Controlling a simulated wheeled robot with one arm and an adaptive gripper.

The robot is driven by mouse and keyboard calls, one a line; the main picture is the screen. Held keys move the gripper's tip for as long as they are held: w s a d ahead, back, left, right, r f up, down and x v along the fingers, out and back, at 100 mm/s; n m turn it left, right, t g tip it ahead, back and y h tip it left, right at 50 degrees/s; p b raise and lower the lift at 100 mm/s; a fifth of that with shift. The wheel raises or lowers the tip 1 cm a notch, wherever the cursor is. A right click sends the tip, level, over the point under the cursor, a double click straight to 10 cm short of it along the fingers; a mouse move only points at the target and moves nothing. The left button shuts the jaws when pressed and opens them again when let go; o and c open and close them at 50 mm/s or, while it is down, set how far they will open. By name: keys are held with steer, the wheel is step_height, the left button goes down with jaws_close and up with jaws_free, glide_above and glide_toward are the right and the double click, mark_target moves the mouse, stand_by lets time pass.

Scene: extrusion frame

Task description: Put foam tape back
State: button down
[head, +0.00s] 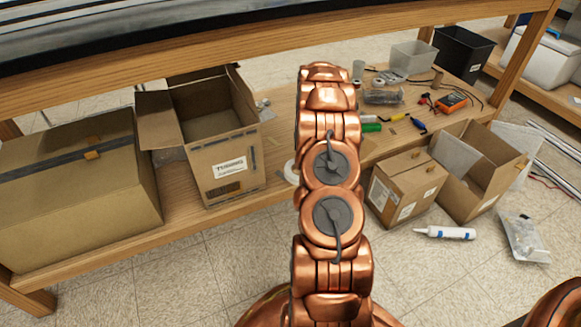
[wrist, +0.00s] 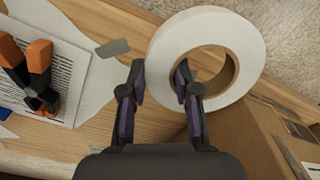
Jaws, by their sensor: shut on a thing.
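The foam tape (wrist: 200,28) is a white roll with a brown core. In the wrist view it is at the top, right of centre. My gripper (wrist: 160,78) has one finger outside the roll and one in its hole, shut on the left side of the ring. In the head view a sliver of the white roll (head: 290,171) shows left of my arm, over the lower wooden shelf. My arm hides the rest of the roll and my gripper there.
An open cardboard box (head: 212,178) and a large closed box (head: 75,180) stand on the shelf (head: 180,225) at left. Tools (head: 450,101) and bins lie at right. Two cartons (head: 405,187) (head: 478,170) and a white tube (head: 450,233) are on the floor.

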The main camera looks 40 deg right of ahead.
steer(key=s+a+m, duration=0.1)
steer(key=s+a, duration=0.1)
steer(key=s, duration=0.4)
steer(key=w+d+b, duration=0.1)
steer(key=w, duration=0.2)
steer(key=w+d+f+b, duration=0.1)
steer(key=w+d, duration=0.1)
steer(key=w, duration=0.2)
steer(key=w+d+f+b, duration=0.1)
steer(key=w, duration=0.2)
steer(key=shift+w+d+f, duration=0.15)
steer(key=shift+w+d, duration=0.2)
steer(key=shift+w+d+f+b, duration=0.1)
steer(key=shift+w+d+b, duration=0.2)
steer(key=shift+w, duration=0.4)
steer(key=shift+w+d+r+b, duration=0.1)
steer(key=shift+w+d+b, duration=0.2)
steer(key=shift+w, duration=0.35)
steer(key=shift+w+d+f+b, duration=0.15)
steer(key=shift+w+b, duration=0.2)
steer(key=shift+w, duration=0.35)
steer(key=shift+f+b, duration=1.1)
steer(key=shift+f, duration=0.65)
steer(key=shift+r, duration=0.1)
steer(key=c, duration=0.8)
jaws_free()
steer(key=shift+c, duration=0.2)
